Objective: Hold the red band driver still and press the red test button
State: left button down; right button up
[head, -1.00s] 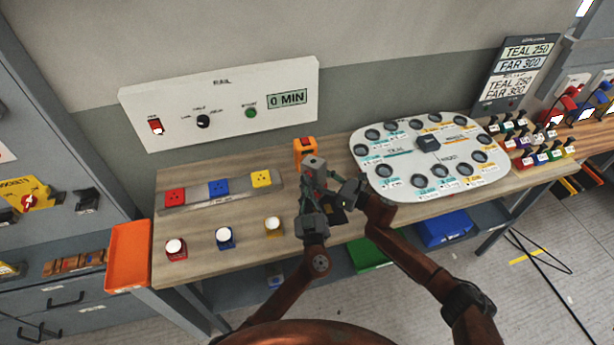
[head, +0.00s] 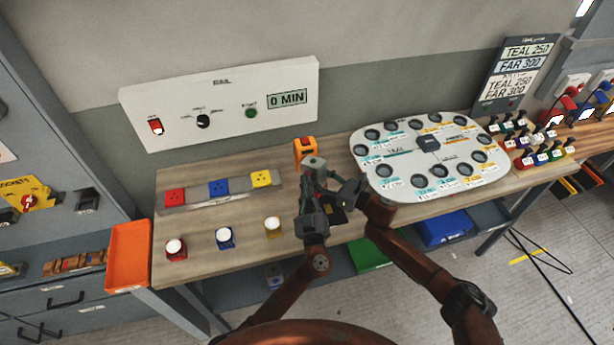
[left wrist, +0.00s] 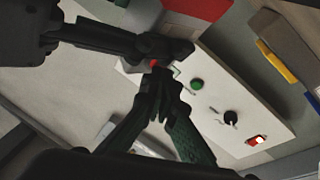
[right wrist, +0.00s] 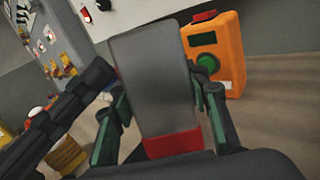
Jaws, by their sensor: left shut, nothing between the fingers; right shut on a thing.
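My right gripper (head: 343,190) is shut on the red band driver, a grey block-shaped tool (right wrist: 155,85) with a red band (right wrist: 172,144) at its lower end in the right wrist view. In the head view the driver's grey top (head: 314,162) is raised above the bench. My left gripper (head: 313,190) is shut and empty, close beside the driver. In the left wrist view its closed fingertips (left wrist: 163,88) are just below a small red spot (left wrist: 154,63) by the right gripper. I cannot tell whether they touch it, or whether it is the test button.
An orange box (head: 305,150) with a green button (right wrist: 208,65) stands behind the driver. A white plate with round holes (head: 400,185) lies to the right. Red, blue and yellow blocks (head: 218,188) and white-topped pots (head: 225,238) are left. A wall panel (head: 220,100) reads 0 MIN.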

pick_arm(q)
jog(key=shift+w+d, duration=0.25)
jog(key=shift+w, duration=0.15)
jog(key=shift+w+d+f, duration=0.15)
jog(key=shift+w+d, duration=0.2)
jog(key=shift+w, duration=0.15)
dwell(0.8)
jog(key=shift+s+a+f, duration=0.1)
jog(key=shift+s, duration=0.05)
dwell(0.3)
jog(key=shift+s+a, duration=0.35)
jog(key=shift+s, duration=0.5)
jog(key=s+a+r, duration=0.1)
jog(key=s+a, duration=0.2)
jog(key=s, duration=0.2)
jog(key=shift+a, duration=0.2)
dwell(1.5)
